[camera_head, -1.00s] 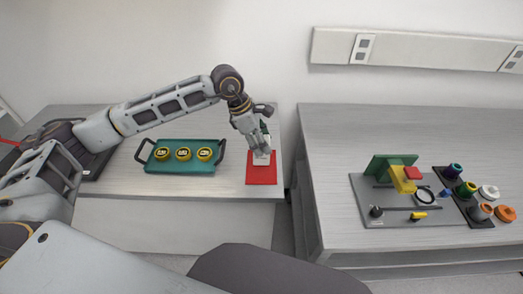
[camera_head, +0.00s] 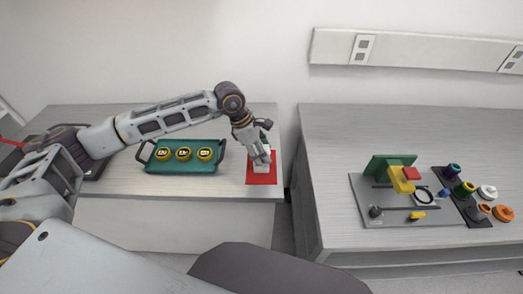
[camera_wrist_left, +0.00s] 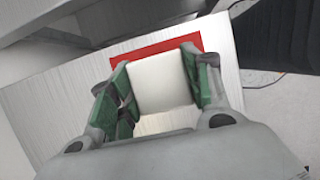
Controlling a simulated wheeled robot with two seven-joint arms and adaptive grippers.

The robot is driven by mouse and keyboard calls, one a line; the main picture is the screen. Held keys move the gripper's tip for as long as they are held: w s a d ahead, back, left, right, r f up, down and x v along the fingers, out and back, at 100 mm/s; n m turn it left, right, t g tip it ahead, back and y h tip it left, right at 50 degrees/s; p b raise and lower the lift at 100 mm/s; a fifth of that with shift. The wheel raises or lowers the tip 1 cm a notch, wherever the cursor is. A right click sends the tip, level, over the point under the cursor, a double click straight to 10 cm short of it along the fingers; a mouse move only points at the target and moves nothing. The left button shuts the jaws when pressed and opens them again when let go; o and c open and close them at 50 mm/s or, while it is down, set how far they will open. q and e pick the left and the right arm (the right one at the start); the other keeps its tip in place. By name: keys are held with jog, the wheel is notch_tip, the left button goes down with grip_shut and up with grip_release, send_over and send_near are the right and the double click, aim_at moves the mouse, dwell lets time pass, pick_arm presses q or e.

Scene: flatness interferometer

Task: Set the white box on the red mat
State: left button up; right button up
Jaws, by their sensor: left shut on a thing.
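The white box (camera_wrist_left: 160,82) is between the green-padded fingers of my left gripper (camera_wrist_left: 162,88) in the left wrist view. In the head view my left gripper (camera_head: 261,160) is shut on the white box (camera_head: 261,170), which is partly hidden by the fingers. The red mat (camera_head: 262,180) lies at the right end of the left table, and the box is over it. The mat also shows behind the box in the left wrist view (camera_wrist_left: 187,42). I cannot tell whether the box touches the mat. My right gripper is not in view.
A teal tray (camera_head: 182,167) with three yellow-topped round pieces stands left of the mat. A gap separates the left table from the right table (camera_head: 335,140), which holds a grey plate (camera_head: 375,195) with a green and yellow fixture and several coloured round parts.

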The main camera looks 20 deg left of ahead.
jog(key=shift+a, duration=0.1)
pick_arm(q)
jog(key=shift+f, duration=0.15)
jog(key=o, duration=1.1)
jog(key=shift+r, duration=0.2)
jog(key=shift+b+v, duration=0.7)
jog(key=shift+v, duration=5.25)
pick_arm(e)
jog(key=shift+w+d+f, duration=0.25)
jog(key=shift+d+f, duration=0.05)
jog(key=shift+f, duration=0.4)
